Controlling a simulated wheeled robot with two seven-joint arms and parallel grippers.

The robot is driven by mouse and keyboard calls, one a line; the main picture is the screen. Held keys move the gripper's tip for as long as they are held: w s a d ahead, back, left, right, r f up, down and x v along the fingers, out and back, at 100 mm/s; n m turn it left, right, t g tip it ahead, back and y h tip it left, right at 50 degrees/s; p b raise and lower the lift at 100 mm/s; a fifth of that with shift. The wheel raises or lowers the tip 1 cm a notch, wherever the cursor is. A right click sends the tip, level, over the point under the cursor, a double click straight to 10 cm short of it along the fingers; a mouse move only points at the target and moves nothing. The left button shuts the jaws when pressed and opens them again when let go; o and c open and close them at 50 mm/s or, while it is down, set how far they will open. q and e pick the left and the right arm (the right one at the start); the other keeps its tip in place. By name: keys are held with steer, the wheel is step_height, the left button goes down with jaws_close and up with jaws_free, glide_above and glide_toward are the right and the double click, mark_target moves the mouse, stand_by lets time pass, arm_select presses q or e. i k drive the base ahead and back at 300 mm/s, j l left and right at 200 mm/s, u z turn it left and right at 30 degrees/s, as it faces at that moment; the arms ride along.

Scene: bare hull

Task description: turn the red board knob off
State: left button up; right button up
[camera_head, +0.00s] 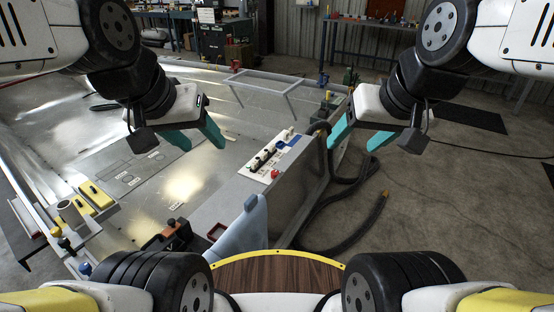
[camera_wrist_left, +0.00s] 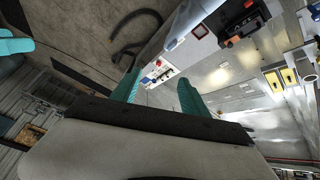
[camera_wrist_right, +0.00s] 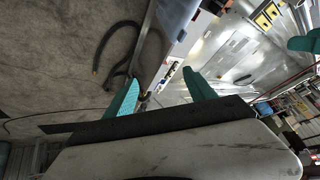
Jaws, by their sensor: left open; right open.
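The red knob (camera_head: 274,173) sits at the near end of a white board (camera_head: 265,158) on top of the hull's side wall. The board also carries several black switches (camera_head: 262,157) and a blue part (camera_head: 282,144). The board shows small between the fingers in the left wrist view (camera_wrist_left: 158,73). My left gripper (camera_head: 198,138) is open and empty, above the hull to the left of the board. My right gripper (camera_head: 355,143) is open and empty, to the right of the board. Neither touches it. The knob's setting is too small to tell.
The metal hull floor (camera_head: 180,187) spreads to the left. Yellow blocks (camera_head: 95,194) and an orange-and-black tool (camera_head: 173,232) lie on its near side. A light-blue cloth-like piece (camera_head: 243,228) hangs near the wall's near end. A black hose (camera_head: 350,205) lies on the floor at right.

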mark_target(275, 173)
steer(key=u, duration=0.4)
steer(key=i+l+u, duration=0.2)
steer(key=l+u, duration=0.2)
steer(key=i+l+u, duration=0.2)
steer(key=l+u, duration=0.15)
steer(key=i+l, duration=0.15)
steer(key=l, duration=0.3)
steer(key=i+l+u, duration=0.1)
steer(key=l, duration=0.35)
steer(key=i+l, duration=0.15)
steer(key=l, duration=0.25)
steer(key=i+l+u, duration=0.1)
steer(key=l, duration=0.35)
steer(key=i+l, duration=0.1)
steer(key=l, duration=0.35)
steer(key=u, duration=0.05)
